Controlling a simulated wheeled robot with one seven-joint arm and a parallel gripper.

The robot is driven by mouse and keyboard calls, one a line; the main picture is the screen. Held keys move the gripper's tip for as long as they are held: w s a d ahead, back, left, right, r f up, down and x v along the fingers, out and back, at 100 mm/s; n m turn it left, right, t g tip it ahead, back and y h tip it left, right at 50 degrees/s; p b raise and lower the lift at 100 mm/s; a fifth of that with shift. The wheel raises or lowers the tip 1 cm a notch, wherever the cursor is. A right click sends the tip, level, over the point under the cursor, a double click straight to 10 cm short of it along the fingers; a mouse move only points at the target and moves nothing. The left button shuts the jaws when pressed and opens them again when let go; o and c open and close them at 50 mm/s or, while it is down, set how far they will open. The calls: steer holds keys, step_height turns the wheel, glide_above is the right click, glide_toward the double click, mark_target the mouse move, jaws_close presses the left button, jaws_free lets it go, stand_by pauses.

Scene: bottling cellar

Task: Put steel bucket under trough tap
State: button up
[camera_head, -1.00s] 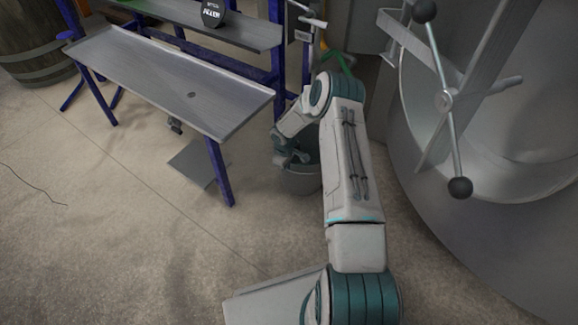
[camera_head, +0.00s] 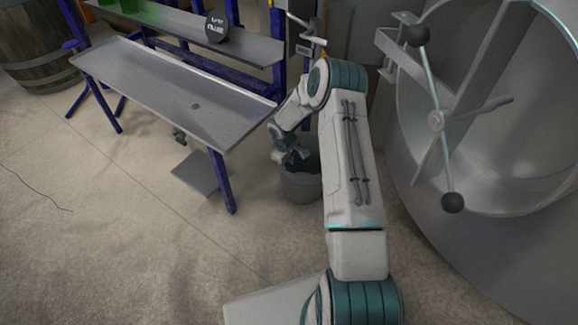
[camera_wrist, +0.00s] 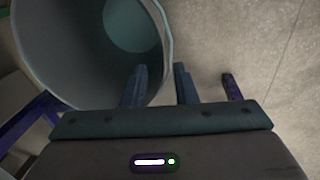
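The grey steel bucket (camera_head: 300,188) stands on the floor beside the trough's right front leg, partly hidden by my arm. In the wrist view the bucket (camera_wrist: 80,45) fills the upper left, seen into its mouth. My gripper (camera_wrist: 160,75) is at the bucket's rim. One finger shows over the bucket's inside and the other outside its wall, with a visible gap between them. The steel trough (camera_head: 160,88) has a drain hole, and a small tap (camera_head: 179,137) hangs below it. My gripper is also at the bucket's mouth in the head view (camera_head: 290,158).
A flat grey plate (camera_head: 200,174) lies on the floor below the tap. Blue legs (camera_head: 222,182) carry the trough. A large steel tank (camera_head: 480,215) with a handled door stands to the right. The floor left of the plate is open, with a thin cable (camera_head: 40,190).

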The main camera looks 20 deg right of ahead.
steer(key=s+a+r+m, duration=0.1)
steer(key=s+r, duration=0.3)
steer(key=r, duration=0.5)
steer(key=s+r+m+h, duration=0.1)
steer(key=s+r, duration=0.3)
steer(key=r, duration=0.4)
steer(key=s+a+r+m, duration=0.1)
steer(key=s+r, duration=0.2)
steer(key=r, duration=0.6)
steer(key=s+a+r+m, duration=0.1)
steer(key=s+r, duration=0.2)
steer(key=s, duration=0.4)
steer(key=s+a+r+m+y, duration=0.1)
steer(key=s+a+r+m, duration=0.1)
steer(key=s, duration=0.6)
steer(key=s+a+r+m+y, duration=0.1)
steer(key=s+r, duration=0.4)
steer(key=s, duration=0.3)
steer(key=shift+a+p, duration=0.3)
steer(key=shift+a, duration=0.1)
jaws_close()
